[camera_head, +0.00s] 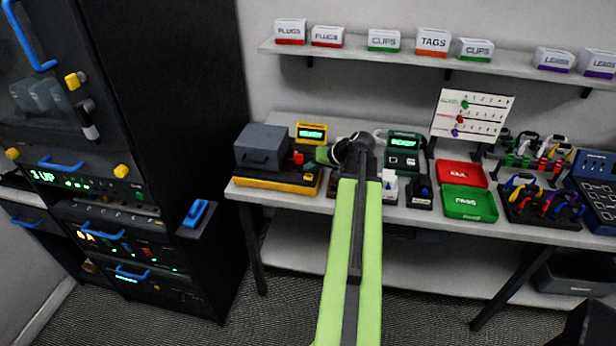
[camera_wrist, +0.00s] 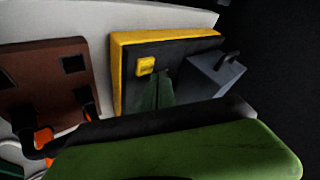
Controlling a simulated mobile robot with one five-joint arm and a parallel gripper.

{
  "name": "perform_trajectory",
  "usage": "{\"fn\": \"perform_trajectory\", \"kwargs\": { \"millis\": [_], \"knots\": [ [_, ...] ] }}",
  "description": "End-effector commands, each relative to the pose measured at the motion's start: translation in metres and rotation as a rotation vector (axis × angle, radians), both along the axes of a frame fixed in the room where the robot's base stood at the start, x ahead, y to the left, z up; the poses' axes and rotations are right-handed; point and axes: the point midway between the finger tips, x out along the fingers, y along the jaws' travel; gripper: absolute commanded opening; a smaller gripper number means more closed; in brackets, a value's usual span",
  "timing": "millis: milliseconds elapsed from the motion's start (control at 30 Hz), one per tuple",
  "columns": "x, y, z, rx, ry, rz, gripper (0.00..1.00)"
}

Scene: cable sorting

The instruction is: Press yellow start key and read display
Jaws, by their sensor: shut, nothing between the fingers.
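The yellow-based tester (camera_head: 275,184) stands at the left end of the bench, with a grey handled box (camera_head: 262,145) on it. Its small yellow-framed display (camera_head: 311,132) is lit with green characters too small to read surely. In the wrist view a small yellow key (camera_wrist: 146,66) sits on the dark top of the tester, inside its yellow rim (camera_wrist: 118,75). My gripper (camera_head: 322,155) is shut and empty, over the tester's right side. In the wrist view its green fingertips (camera_wrist: 165,80) appear beside the key, to its right; contact cannot be told.
A green device with a lit display (camera_head: 404,141) stands right of my arm. A red tray (camera_head: 461,174) and green tray (camera_head: 469,203) lie further right. A brown device (camera_wrist: 45,85) is left of the tester in the wrist view. A dark rack (camera_head: 125,200) stands left.

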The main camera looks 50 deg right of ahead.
Motion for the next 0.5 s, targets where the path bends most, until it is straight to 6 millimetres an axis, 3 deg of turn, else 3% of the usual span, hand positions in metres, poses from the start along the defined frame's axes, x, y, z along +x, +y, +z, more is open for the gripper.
{"fn": "perform_trajectory", "kwargs": {
  "millis": [500],
  "knots": [
    [0.0, -0.0001, -0.008, 0.0, 0.0, 0.0, 0.0]
  ]
}}
